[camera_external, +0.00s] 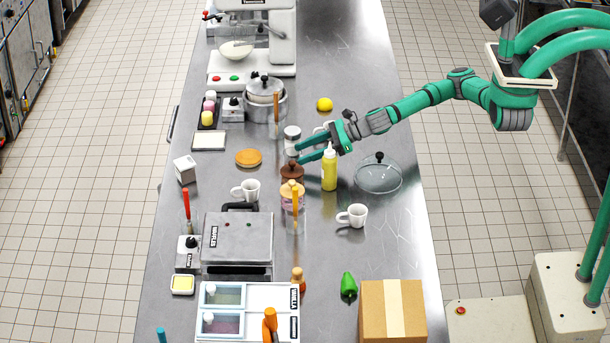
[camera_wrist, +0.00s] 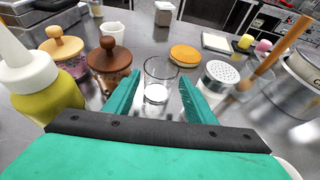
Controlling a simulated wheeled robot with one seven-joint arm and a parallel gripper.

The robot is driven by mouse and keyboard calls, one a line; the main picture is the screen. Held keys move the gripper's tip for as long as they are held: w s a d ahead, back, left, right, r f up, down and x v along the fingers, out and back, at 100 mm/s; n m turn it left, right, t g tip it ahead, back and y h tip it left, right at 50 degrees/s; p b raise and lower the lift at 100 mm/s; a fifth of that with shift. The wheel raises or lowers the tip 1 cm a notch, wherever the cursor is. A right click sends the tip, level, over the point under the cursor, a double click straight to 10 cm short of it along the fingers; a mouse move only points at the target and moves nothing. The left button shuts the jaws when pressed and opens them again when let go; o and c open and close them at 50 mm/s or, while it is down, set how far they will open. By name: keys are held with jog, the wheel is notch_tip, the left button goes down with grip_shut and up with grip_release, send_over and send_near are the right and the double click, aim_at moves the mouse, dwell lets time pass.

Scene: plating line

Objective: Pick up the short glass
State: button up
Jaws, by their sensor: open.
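The short glass (camera_wrist: 157,72) is clear and stands upright on the steel counter in the wrist view, just ahead of and between the two fingertips. My gripper (camera_wrist: 160,84) is open, with one green finger on each side of the glass; I cannot tell whether either touches it. In the external view my gripper (camera_external: 299,154) reaches in low from the right, over the middle of the counter. There I cannot make out the glass near the fingers.
A brown-lidded jar (camera_wrist: 109,60) and a yellow squeeze bottle (camera_wrist: 38,90) stand left of the fingers. A metal shaker (camera_wrist: 220,76) stands close on the right, near a pot (camera_wrist: 300,82). An orange disc (camera_wrist: 185,53) lies behind the glass. A glass lid (camera_external: 378,178) lies right of the bottle.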

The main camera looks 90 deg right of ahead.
jog(key=shift+x, duration=4.3)
jog(key=c, duration=0.8)
